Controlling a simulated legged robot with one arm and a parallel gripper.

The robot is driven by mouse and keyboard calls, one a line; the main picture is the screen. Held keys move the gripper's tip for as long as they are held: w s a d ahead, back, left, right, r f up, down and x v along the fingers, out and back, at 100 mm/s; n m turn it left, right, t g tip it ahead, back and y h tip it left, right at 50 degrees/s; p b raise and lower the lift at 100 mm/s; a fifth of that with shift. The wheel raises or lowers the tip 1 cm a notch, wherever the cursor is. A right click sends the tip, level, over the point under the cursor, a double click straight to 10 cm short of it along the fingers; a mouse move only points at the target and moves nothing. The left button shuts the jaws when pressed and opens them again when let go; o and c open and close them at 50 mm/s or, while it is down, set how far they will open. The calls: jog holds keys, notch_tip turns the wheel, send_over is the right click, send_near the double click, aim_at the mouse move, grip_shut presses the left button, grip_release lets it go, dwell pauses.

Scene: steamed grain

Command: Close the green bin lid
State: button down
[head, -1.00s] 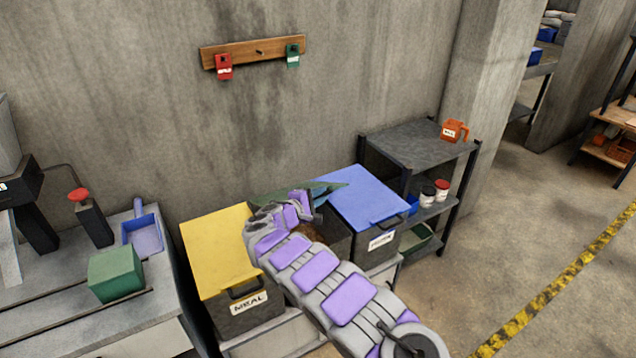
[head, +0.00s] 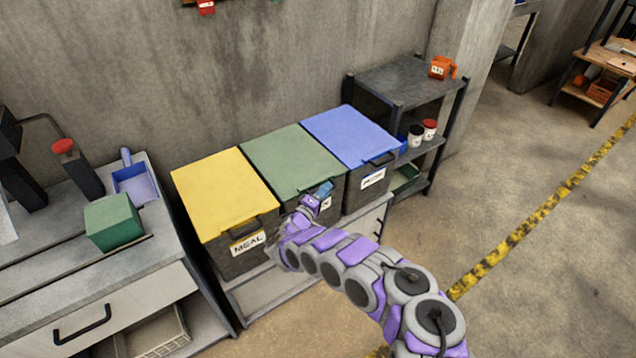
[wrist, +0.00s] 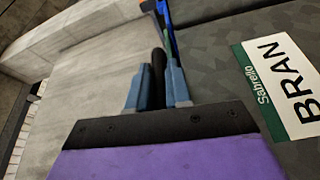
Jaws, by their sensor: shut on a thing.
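The green lid (head: 290,158) lies flat over the middle bin, level with the lids on both sides. My gripper (head: 322,189) is at the lid's front edge. In the wrist view my gripper (wrist: 162,88) has its blue fingers shut on the black lid handle (wrist: 158,66). The bin's dark front, with its BRAN label (wrist: 282,85), fills the right of that view. In the head view my gripper and arm hide the lid handle and part of that label.
A yellow-lidded MEAL bin (head: 222,192) stands at left and a blue-lidded bin (head: 348,135) at right, both lids flat. A bench with a green box (head: 113,222) is at far left. A dark shelf (head: 408,82) stands at right. The floor at right is open.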

jog(key=shift+s+a+f, duration=0.1)
jog(key=shift+f, duration=0.65)
jog(key=shift+f, duration=0.2)
jog(key=c, duration=1.4)
grip_release()
jog(key=shift+f, duration=0.15)
jog(key=p+v, duration=0.3)
jog(key=v, duration=1.4)
jog(key=shift+s, duration=0.15)
